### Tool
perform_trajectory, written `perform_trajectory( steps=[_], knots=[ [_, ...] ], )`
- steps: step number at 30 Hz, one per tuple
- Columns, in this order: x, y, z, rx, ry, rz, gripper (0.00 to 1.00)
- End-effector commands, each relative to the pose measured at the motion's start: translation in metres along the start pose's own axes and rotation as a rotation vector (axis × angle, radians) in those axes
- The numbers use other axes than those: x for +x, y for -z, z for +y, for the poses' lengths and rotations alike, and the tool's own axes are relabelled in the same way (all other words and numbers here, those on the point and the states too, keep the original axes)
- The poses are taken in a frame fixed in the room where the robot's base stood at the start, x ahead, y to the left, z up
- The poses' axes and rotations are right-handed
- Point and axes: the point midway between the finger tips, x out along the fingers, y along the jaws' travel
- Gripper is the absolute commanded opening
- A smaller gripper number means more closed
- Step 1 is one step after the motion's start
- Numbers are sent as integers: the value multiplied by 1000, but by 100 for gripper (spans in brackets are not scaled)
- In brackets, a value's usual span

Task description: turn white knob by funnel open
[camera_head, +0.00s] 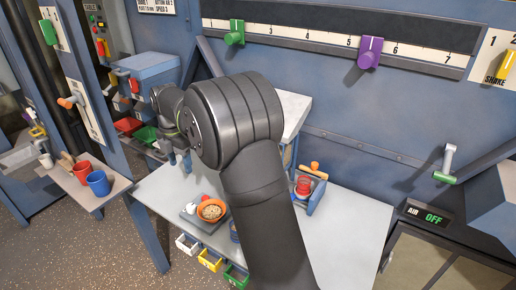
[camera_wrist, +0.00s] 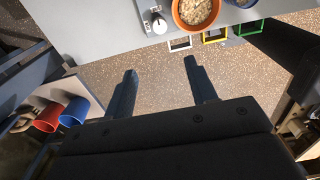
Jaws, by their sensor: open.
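A white knob (camera_wrist: 159,25) stands on a small grey plate at the table edge in the wrist view, beside an orange round vessel (camera_wrist: 196,12) full of pale grain. I cannot tell whether this vessel is the funnel. In the head view the white knob (camera_head: 191,208) sits just left of the orange vessel (camera_head: 211,209). My gripper (camera_wrist: 160,70) is open and empty, its fingers over the speckled floor, apart from the knob. In the head view my gripper (camera_head: 180,161) shows small beyond my dark arm, above and left of the knob. The knob's exact setting is too small to read.
White, yellow and green drawers (camera_head: 210,260) hang under the front edge of the grey table (camera_head: 345,230). Red and blue cups (camera_head: 98,183) stand on a side shelf at left. A red-topped item (camera_head: 304,186) stands right of my arm. Floor in front is clear.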

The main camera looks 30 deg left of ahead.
Motion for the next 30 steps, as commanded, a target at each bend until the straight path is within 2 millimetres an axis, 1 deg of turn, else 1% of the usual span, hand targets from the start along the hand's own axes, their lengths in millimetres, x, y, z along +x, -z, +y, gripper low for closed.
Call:
perform_trajectory(
  steps=[5, 8, 11, 30],
  knots=[
    [1, 0, 0, 50, 0, 0, 52],
    [2, 0, 0, 170, 1, 0, 52],
    [3, 0, 0, 355, 1, 0, 52],
    [15, -1, -1, 1657, 1, 0, 52]
  ],
)
